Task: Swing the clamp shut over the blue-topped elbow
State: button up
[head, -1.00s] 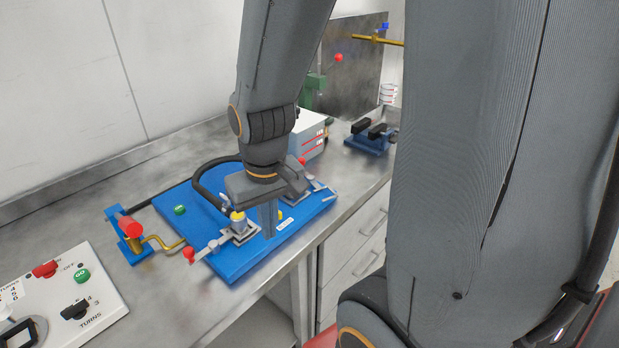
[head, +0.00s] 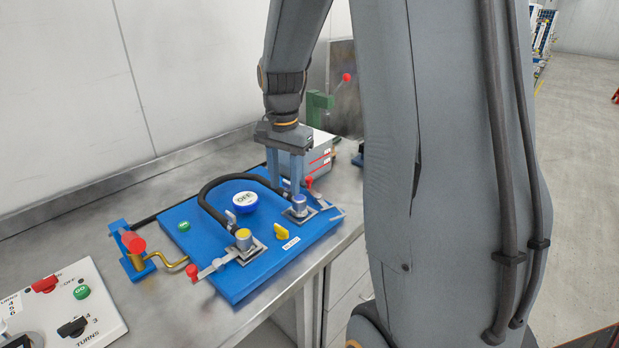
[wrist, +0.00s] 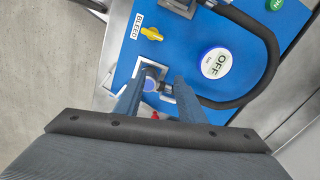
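The blue-topped elbow (head: 299,203) stands on a grey plate at the right of the blue board, at one end of the black hose. In the wrist view its round top (wrist: 149,85) shows between my fingertips. The clamp's red knob (head: 309,182) stands just beyond the elbow. It also shows low between my fingers in the wrist view (wrist: 155,115). Whether the clamp bar lies over the elbow cannot be told. My gripper (head: 285,183) points down with its fingers apart, just behind the elbow in the head view. It holds nothing that I can see.
A round OFF display (head: 245,202) and a yellow bleed knob (head: 281,232) are on the board (head: 215,270). A white box (head: 319,160) stands behind. A control panel (head: 65,310) is front left.

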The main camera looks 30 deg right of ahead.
aim_at(310, 178)
jog(key=w+d+m, duration=0.2)
jog(key=d+m, duration=0.1)
jog(key=w+d+r+m, duration=0.1)
jog(key=w+d+m, duration=0.2)
jog(key=d, duration=0.1)
jog(key=w+d+r+m+b, duration=0.1)
jog(key=w+d+m, duration=0.1)
jog(key=d+m, duration=0.1)
jog(key=shift+w+d+g, duration=0.25)
jog(key=shift+d+g, duration=0.05)
jog(key=shift+d, duration=0.35)
jog(key=shift+w+d+f+m, duration=0.1)
jog(key=shift+d+m, duration=0.2)
jog(key=shift+m, duration=0.1)
jog(key=shift+f+p, duration=0.9)
jog(key=shift+f, duration=2.9)
grip_shut()
